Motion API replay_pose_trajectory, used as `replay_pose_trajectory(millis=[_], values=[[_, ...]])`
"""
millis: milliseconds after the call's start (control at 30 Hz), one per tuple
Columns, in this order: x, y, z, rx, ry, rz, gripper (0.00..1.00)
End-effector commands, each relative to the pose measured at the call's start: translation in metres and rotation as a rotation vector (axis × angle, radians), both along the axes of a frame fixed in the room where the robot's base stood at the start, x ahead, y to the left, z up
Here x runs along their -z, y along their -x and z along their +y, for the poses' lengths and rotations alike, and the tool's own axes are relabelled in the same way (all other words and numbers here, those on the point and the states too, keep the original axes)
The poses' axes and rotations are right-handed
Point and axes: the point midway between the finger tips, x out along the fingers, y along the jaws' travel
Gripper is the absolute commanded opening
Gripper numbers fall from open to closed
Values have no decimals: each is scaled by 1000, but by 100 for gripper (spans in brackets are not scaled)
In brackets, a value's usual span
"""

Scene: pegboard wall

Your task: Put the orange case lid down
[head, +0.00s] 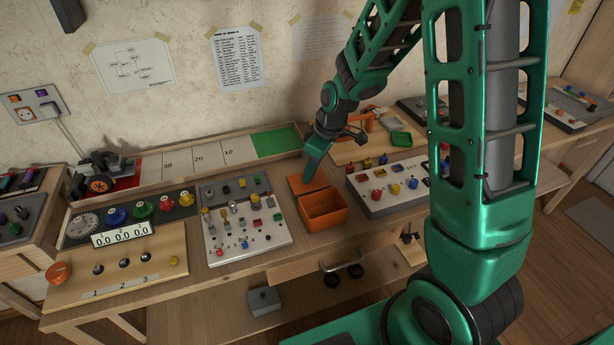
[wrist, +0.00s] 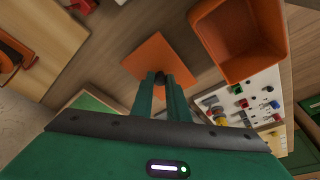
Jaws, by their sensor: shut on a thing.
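The orange case lid (head: 297,184) is a flat square plate just behind the open orange case (head: 324,218) in the head view. My gripper (head: 309,178) points down at the lid with its fingers together. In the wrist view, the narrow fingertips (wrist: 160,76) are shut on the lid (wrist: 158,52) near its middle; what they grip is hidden. The case (wrist: 240,38) stands to the right of the lid there, open and seemingly empty. I cannot tell whether the lid touches the bench.
A white panel with small knobs (head: 246,236) stands left of the case, and another panel (head: 385,190) stands to its right. A long tray with a green end (head: 276,142) runs behind. Little bare bench shows around the case.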

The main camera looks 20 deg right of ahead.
Motion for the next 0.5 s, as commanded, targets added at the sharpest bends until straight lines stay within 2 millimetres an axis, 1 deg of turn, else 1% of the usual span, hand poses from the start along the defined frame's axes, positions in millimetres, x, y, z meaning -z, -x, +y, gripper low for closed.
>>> replay_pose_trajectory(millis=[33,133,500], values=[[8,0,0,0,1,2,0],[16,0,0,0,0,0,0],[19,0,0,0,1,-1,0]])
